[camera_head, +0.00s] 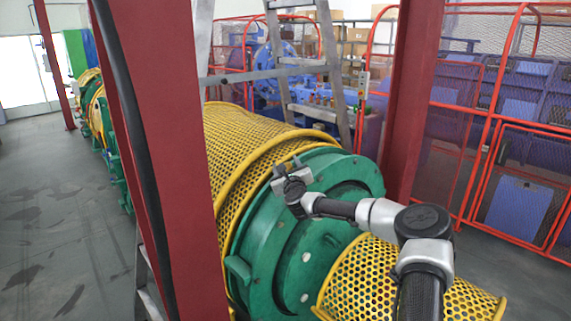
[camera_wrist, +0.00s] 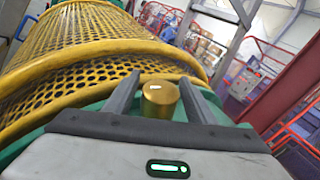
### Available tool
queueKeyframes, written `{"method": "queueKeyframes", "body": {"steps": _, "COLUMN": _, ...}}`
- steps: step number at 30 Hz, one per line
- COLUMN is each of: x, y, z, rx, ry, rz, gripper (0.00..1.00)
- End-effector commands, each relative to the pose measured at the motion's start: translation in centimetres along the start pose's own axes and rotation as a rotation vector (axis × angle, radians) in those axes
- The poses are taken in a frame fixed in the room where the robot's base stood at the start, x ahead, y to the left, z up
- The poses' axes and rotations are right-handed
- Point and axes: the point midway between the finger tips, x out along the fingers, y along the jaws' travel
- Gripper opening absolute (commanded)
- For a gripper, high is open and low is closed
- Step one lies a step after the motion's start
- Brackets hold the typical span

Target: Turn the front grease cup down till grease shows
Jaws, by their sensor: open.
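The grease cup (camera_wrist: 160,101) is a short brass-coloured cylinder on the green housing. In the wrist view it stands between the two dark fingers of my gripper (camera_wrist: 161,84), with a finger on each side. The fingers are open, and a gap shows beside the cup. A small pale patch is on the cup; I cannot tell whether it is glare or grease. In the head view my gripper (camera_head: 289,172) is at the upper rim of the green ring housing (camera_head: 344,170). The cup cannot be made out there.
A yellow perforated guard (camera_head: 238,150) covers the machine behind the housing, and another yellow guard (camera_head: 365,283) curves in front. A red column (camera_head: 168,150) stands at left, another red column (camera_head: 410,100) at right. A ladder (camera_head: 330,65) stands behind. Red mesh fencing (camera_head: 480,140) lies at right.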

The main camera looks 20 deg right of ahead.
Motion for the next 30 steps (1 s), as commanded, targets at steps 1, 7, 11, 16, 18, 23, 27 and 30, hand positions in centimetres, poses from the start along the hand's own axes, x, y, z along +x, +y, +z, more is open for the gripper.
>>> {"method": "queueKeyframes", "body": {"steps": 1, "x": 0.33, "y": 0.02, "z": 0.04, "rx": 0.0, "ry": 0.0, "rz": -0.001, "gripper": 0.5}}
{"method": "queueKeyframes", "body": {"steps": 7, "x": 0.69, "y": -0.02, "z": -0.02, "rx": 0.0, "ry": 0.0, "rz": -0.001, "gripper": 0.5}}
{"method": "queueKeyframes", "body": {"steps": 11, "x": 0.67, "y": 0.0, "z": -0.03, "rx": 0.0, "ry": 0.0, "rz": 0.0, "gripper": 0.5}}
{"method": "queueKeyframes", "body": {"steps": 16, "x": 0.65, "y": 0.0, "z": -0.02, "rx": 0.0, "ry": 0.0, "rz": 0.0, "gripper": 0.25}}
{"method": "queueKeyframes", "body": {"steps": 18, "x": 0.65, "y": 0.0, "z": -0.02, "rx": 0.0, "ry": 0.0, "rz": 0.0, "gripper": 0.13}}
{"method": "queueKeyframes", "body": {"steps": 23, "x": 0.65, "y": 0.01, "z": -0.06, "rx": 0.001, "ry": 0.0, "rz": -0.004, "gripper": 0.09}}
{"method": "queueKeyframes", "body": {"steps": 27, "x": 0.69, "y": 0.04, "z": -0.2, "rx": 0.006, "ry": -0.001, "rz": -0.026, "gripper": 0.09}}
{"method": "queueKeyframes", "body": {"steps": 30, "x": 0.71, "y": 0.04, "z": -0.31, "rx": 0.015, "ry": -0.004, "rz": -0.062, "gripper": 0.09}}
